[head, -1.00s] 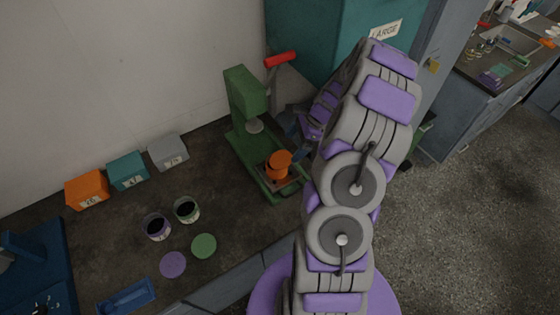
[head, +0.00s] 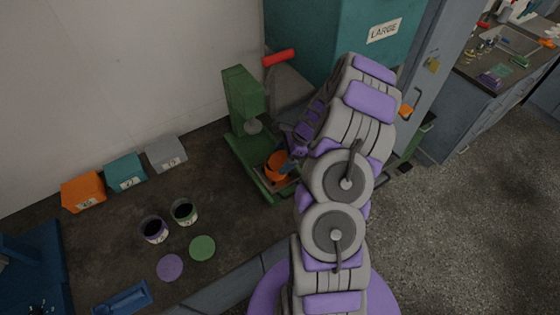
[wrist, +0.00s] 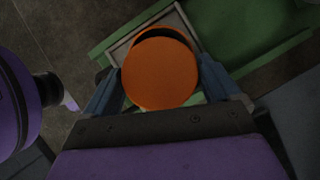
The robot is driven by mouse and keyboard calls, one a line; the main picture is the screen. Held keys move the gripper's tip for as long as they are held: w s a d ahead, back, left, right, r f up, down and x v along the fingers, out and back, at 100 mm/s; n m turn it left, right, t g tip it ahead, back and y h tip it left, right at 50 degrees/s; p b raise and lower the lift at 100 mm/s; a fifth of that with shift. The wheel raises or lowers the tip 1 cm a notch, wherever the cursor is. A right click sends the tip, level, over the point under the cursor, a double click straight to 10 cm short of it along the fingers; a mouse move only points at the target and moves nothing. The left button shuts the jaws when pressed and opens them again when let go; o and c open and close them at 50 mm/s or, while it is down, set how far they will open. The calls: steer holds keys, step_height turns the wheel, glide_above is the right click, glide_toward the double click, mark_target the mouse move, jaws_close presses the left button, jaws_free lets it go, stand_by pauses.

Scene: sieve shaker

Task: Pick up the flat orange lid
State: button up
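The flat orange lid (wrist: 160,73) fills the middle of the wrist view as a round disc. An orange can (wrist: 176,35) shows behind its far edge with a dark crescent between them. In the head view the orange can (head: 276,166) stands on the base of the green press, partly hidden by my gripper. My gripper (wrist: 160,68) has one blue finger on each side of the lid, close against its edges. I cannot tell whether the fingers press on it.
The green press (head: 244,98) with a red handle (head: 279,57) rises behind the can. Left of it are two open cups (head: 184,211), purple and green lids (head: 170,267), and several small labelled boxes (head: 125,172). A teal LARGE cabinet (head: 330,40) stands behind.

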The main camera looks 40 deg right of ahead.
steer(key=c, duration=0.7)
steer(key=shift+o, duration=0.2)
